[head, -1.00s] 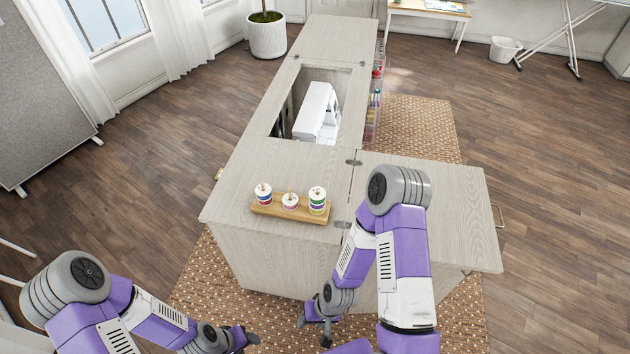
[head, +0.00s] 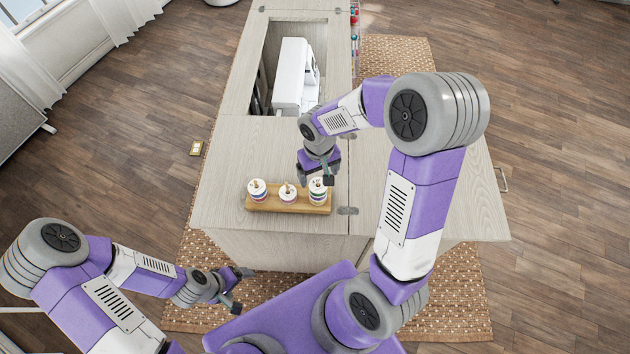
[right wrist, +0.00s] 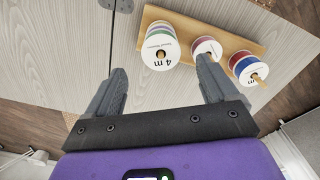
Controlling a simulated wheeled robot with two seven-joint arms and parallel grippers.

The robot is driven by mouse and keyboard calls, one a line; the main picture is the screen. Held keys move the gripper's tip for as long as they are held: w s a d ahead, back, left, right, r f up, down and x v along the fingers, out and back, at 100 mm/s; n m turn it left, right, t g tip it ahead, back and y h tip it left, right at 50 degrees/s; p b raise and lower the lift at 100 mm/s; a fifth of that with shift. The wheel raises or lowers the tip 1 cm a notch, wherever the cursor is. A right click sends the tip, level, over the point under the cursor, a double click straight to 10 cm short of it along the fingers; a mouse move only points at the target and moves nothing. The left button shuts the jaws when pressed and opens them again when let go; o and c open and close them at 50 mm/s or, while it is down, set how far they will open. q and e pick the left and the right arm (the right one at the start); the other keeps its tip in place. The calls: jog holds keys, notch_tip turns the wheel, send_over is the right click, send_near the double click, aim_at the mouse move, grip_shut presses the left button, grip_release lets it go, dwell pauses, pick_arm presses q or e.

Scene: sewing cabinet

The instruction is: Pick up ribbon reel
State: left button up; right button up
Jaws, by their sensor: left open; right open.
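Three ribbon reels with white tops stand on wooden pegs in a wooden holder (head: 276,207) on the cabinet top: a left reel (head: 257,191), a middle reel (head: 287,192) and a right reel (head: 318,190). My right gripper (head: 318,177) is open above the right reel and partly covers it. In the right wrist view, that reel (right wrist: 160,45), marked "4 m", shows beyond the gap between the open fingers, apart from them. The middle reel (right wrist: 206,47) shows near the right finger's tip. My left gripper (head: 240,288) is open and empty, low in front of the cabinet.
A white sewing machine (head: 292,75) sits in the cabinet's recess behind the reels. A side leaf (head: 472,200) extends right, joined by hinges. The cabinet top (head: 235,150) left of and behind the holder is clear.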

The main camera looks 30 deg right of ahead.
aim_at(318, 184)
notch_tip(318, 184, down, 6)
jog(key=shift+s+r+b, duration=0.15)
jog(key=shift+r+b, duration=0.1)
jog(key=shift+b, duration=0.3)
jog(key=shift+c, duration=0.3)
jog(key=c, duration=1.1)
jog(key=shift+r, duration=0.1)
notch_tip(318, 184, up, 10)
jog(key=shift+a+p, duration=0.1)
jog(key=shift+p, duration=1.05)
